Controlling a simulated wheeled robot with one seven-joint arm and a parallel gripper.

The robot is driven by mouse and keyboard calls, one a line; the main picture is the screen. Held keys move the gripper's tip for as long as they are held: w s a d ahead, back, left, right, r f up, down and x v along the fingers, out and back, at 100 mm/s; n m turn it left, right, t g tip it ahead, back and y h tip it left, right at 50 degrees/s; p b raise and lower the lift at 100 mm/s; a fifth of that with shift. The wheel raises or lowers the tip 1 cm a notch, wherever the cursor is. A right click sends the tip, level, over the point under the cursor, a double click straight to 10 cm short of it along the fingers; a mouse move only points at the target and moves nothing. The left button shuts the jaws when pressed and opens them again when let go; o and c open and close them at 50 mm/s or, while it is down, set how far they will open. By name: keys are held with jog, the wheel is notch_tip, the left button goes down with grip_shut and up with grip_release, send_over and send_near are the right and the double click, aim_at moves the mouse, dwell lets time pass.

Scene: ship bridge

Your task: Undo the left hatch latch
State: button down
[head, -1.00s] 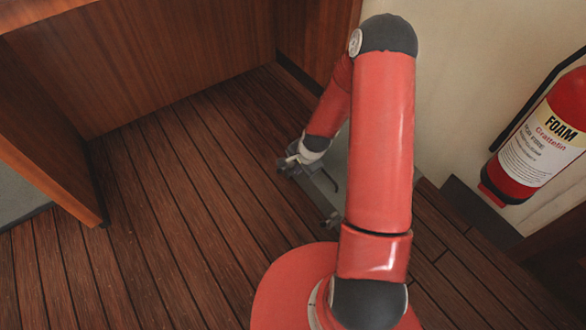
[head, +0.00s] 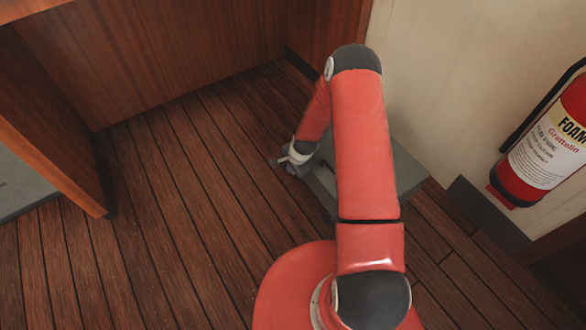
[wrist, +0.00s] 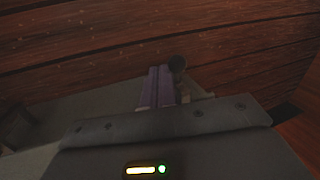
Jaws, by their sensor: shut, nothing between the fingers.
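The grey hatch (head: 405,166) lies low on the plank floor, partly hidden behind my arm in the head view. Its grey surface also fills the left middle of the wrist view (wrist: 85,108). My gripper (head: 285,165) is at the hatch's left edge, small and partly covered by my wrist. In the wrist view its two purplish fingers (wrist: 160,70) are shut together and empty. The latch's position is unclear.
Wooden panels (head: 170,60) stand to the left and behind. A pale wall (head: 450,90) with a red fire extinguisher (head: 520,180) is on the right. Plank floor (head: 170,230) is clear at left. A dark blurred part (wrist: 15,125) lies at the wrist view's left.

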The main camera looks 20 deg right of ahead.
jog(key=shift+w+a+r+g, duration=0.1)
jog(key=shift+w+g, duration=0.15)
jog(key=shift+g, duration=0.05)
